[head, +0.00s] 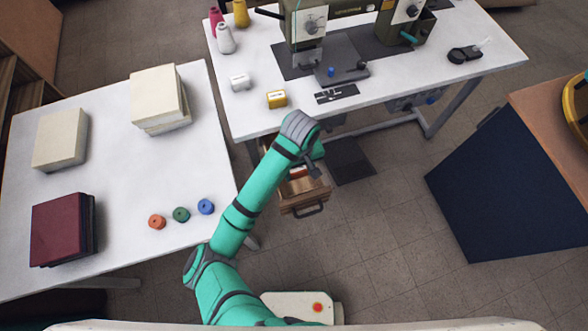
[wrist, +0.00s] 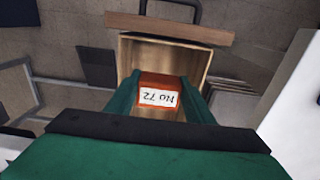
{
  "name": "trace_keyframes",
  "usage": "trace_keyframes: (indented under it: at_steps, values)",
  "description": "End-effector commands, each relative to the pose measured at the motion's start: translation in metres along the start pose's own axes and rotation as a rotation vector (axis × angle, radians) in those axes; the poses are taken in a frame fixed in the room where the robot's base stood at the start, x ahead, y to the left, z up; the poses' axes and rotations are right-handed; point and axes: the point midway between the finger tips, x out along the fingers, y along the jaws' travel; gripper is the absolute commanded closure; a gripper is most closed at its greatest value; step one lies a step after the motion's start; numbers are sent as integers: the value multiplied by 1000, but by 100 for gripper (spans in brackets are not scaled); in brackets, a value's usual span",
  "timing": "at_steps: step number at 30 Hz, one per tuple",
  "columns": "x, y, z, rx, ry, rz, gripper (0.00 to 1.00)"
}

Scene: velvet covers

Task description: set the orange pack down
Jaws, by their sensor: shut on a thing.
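In the wrist view the orange pack (wrist: 160,84), with a white label reading "No 72", sits between the two green fingers of my gripper (wrist: 160,98). My gripper is shut on it. Beyond and around the pack is an open wooden drawer (wrist: 201,68). In the head view the drawer (head: 303,204) is pulled out below the sewing table, and my arm covers part of it. A little of the pack (head: 298,172) shows beside my wrist, over the drawer. I cannot tell whether the pack touches the drawer floor.
The sewing table (head: 460,45) holds machines, thread cones, a white pack (head: 240,82) and a yellow pack (head: 277,98). The left table (head: 120,185) holds fabric stacks and three small spools.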

Motion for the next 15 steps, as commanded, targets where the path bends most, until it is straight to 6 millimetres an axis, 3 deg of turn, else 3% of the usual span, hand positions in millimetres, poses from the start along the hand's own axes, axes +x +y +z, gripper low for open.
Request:
trace_keyframes:
  at_steps: [6, 15]
  values:
    - [31, -1, -23, -1, -4, -2, 78]
    - [50, -3, -40, 0, -2, -5, 78]
